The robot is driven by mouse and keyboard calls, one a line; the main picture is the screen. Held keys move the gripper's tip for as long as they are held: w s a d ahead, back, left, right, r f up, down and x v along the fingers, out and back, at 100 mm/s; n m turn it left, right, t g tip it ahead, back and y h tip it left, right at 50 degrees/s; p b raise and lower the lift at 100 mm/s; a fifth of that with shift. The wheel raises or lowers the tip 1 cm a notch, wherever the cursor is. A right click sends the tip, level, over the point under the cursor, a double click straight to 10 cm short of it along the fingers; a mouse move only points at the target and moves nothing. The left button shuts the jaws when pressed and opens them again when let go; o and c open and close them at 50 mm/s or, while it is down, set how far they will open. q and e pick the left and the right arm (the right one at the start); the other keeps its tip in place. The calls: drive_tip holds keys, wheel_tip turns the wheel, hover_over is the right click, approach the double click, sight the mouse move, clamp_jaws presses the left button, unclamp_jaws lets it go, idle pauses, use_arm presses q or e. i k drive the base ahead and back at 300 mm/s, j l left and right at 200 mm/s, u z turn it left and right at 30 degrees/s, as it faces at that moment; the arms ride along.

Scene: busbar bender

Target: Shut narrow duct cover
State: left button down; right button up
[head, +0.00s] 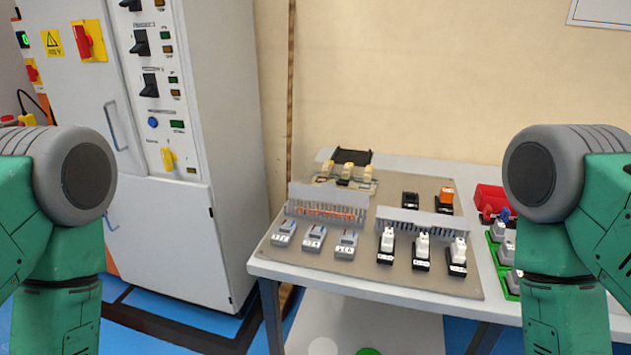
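Two grey slotted wiring ducts with grey covers lie on the beige board on the table. The left duct (322,213) has orange wires showing between its slots, and its cover (328,194) stands raised along the back edge. The right duct (420,231) has a cover (425,217) that also appears tilted up above its dark slots. I cannot tell for sure which duct is the narrow one. My two green arms show at the left and right edges of the picture, well apart from the ducts. Both grippers are out of view.
Grey modules (314,238) and black-and-white modules (422,250) stand in front of the ducts. Yellow-and-black parts (344,172) sit behind. A tall cabinet (180,235) stands left of the table (390,290).

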sight(327, 192)
drive_tip(key=i+l+u, duration=0.1)
drive_tip(key=u, duration=0.25)
drive_tip(key=i+l+u, duration=0.15)
drive_tip(key=u, duration=0.2)
drive_tip(key=i+l+u, duration=0.1)
drive_tip(key=u, duration=0.25)
